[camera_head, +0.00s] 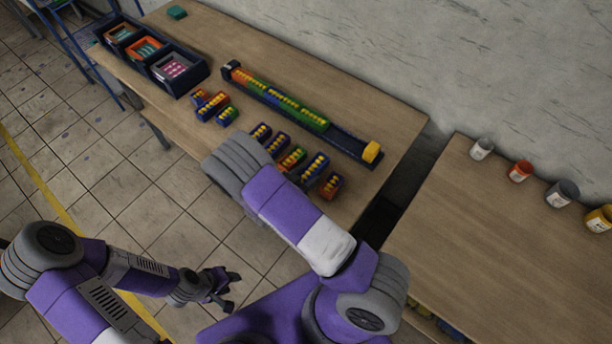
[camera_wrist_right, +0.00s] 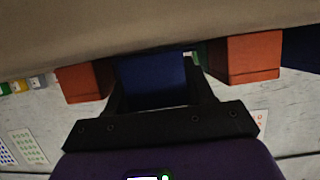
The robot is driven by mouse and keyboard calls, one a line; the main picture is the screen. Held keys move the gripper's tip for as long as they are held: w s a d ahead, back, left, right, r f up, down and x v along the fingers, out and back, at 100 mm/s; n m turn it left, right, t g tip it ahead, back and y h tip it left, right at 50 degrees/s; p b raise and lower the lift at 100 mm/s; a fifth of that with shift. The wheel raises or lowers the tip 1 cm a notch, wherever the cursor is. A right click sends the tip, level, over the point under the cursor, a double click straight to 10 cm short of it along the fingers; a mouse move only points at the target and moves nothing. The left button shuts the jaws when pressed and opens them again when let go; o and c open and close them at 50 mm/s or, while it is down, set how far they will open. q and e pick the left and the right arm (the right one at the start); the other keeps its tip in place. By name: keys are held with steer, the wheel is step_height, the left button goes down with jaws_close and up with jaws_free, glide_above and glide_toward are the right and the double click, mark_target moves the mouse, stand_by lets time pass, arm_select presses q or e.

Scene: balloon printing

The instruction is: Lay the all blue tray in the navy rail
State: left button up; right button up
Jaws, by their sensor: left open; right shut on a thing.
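The navy rail (camera_head: 347,143) runs diagonally across the table in the head view. Orange, green and blue trays with yellow balls fill its upper-left part, and its lower-right stretch is empty up to a yellow end block (camera_head: 372,151). A blue tray (camera_head: 316,165) with yellow balls stands in the loose row in front of the rail. In the right wrist view my right gripper (camera_wrist_right: 155,95) is shut on the blue tray (camera_wrist_right: 155,75). My arm mostly hides that gripper in the head view. My left gripper (camera_head: 222,286) is open and empty, low over the floor beside the table.
A tray with a red end stands on each side of the held one, a green-and-red one (camera_head: 293,157) and a red-and-blue one (camera_head: 331,185). More loose trays (camera_head: 212,106) lie up-left. A dark bin (camera_head: 187,80) stands at the table's far left. Jars (camera_head: 519,171) stand on the right table.

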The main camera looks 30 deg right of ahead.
steer(key=shift+f, duration=0.2)
steer(key=o, duration=1.1)
